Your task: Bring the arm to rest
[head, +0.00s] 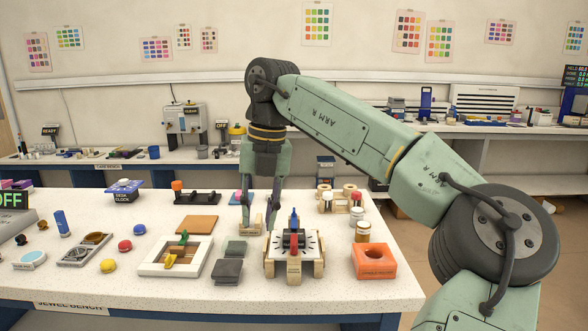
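My arm reaches from the lower right of the head view up to an elbow and then down over the white bench (130,212). My gripper (259,225) points straight down over the middle of the bench, its two green fingers spread apart. A small light wooden piece (256,218) shows at the fingertips. I cannot tell whether the fingers touch it or are in front of it. I see nothing clearly held between the fingers.
A wooden stand with a dial and a red part (294,262) is just in front of my gripper. An orange block with a round hole (374,262), several jars (357,216), a white frame (150,268) and dark pads (227,271) surround it. The space above the bench is mostly open.

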